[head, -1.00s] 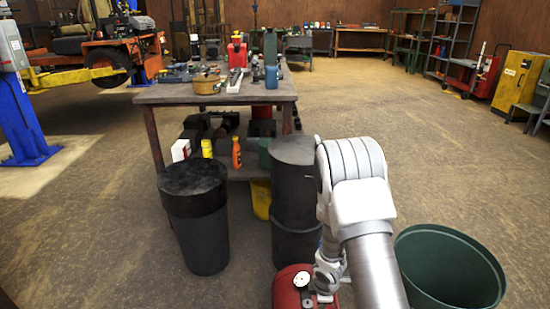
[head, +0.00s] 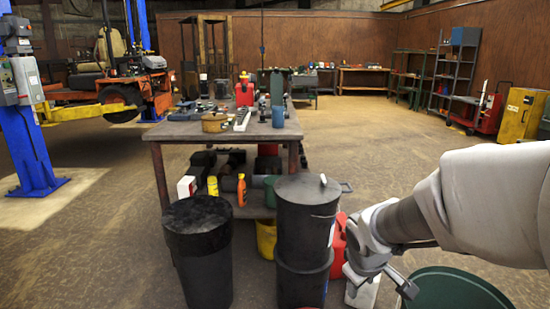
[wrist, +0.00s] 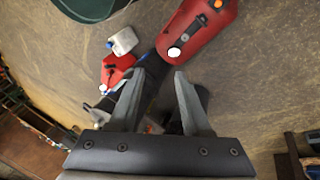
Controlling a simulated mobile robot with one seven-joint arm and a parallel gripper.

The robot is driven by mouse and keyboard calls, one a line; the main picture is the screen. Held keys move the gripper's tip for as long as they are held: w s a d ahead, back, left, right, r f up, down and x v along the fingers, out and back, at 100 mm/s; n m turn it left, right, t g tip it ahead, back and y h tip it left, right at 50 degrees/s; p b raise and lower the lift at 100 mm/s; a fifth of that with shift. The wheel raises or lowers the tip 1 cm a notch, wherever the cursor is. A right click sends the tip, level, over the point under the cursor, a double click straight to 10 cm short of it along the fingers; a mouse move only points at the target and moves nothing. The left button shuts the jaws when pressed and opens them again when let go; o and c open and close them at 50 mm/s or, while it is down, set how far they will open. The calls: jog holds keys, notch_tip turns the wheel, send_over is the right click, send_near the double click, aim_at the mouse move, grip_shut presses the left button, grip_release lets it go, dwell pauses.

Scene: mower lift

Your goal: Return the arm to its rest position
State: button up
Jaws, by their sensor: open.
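My arm (head: 480,205) reaches in from the right edge of the head view, with its wrist bent downward beside the black bins. In the wrist view my gripper (wrist: 160,75) points its two grey fingers at the floor area, apart and with nothing held between them. Dark shapes lie behind and between the fingers; I cannot tell exactly what they are. A red tank (wrist: 205,30) with a white gauge lies beyond the right fingertip, apart from it as far as I can see.
Two black bins (head: 198,250) (head: 307,225) stand before the workbench (head: 185,130). A green tub (head: 455,290) sits below my arm. A red can (wrist: 115,72) and a silver can (wrist: 123,41) show in the wrist view. Open floor (head: 375,130) lies right of the bench.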

jog(key=s+a+r+m+t+y, duration=0.1)
jog(key=s+a+r+m, duration=0.15)
jog(key=s+r, duration=0.45)
jog(key=s+a+r+m+y, duration=0.1)
jog(key=s+r+m, duration=0.3)
jog(key=s, duration=0.7)
notch_tip(320, 180, up, 18)
jog(key=p, duration=1.8)
jog(key=shift+w+a+p, duration=0.2)
jog(key=shift+w+p, duration=0.05)
jog(key=shift+p, duration=0.05)
